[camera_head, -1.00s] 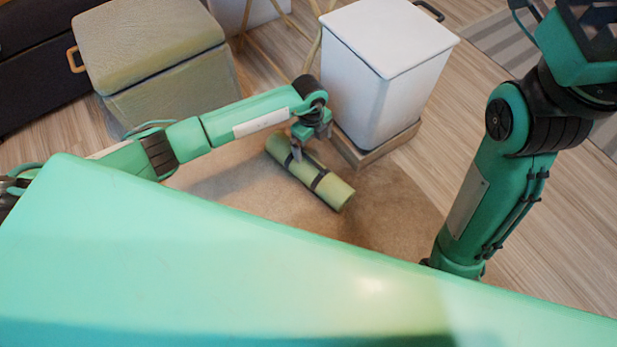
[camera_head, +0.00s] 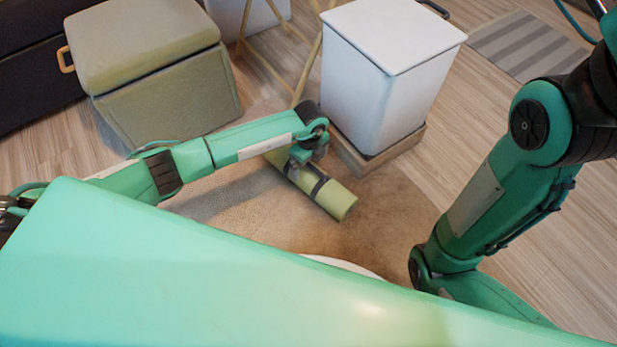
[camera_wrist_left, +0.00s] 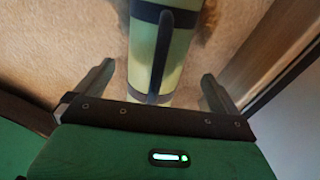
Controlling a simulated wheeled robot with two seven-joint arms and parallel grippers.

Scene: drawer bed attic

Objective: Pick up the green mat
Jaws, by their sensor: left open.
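The green mat (camera_head: 337,198) is rolled up with dark straps and lies on the round beige rug. My left gripper (camera_head: 300,167) is over the rolled mat, and part of the mat is hidden behind my left arm and gripper. In the left wrist view the mat (camera_wrist_left: 145,48) runs between the open fingers of the left gripper (camera_wrist_left: 155,90), with a dark strap along its top. A gap shows on both sides of the mat. My right arm is at the right of the head view, but its gripper is out of frame.
A white lidded bin (camera_head: 375,95) on a wooden base (camera_head: 370,158) stands just behind the mat. An olive storage box (camera_head: 160,80) stands at the back left. The rug (camera_head: 385,215) is clear to the right of the mat.

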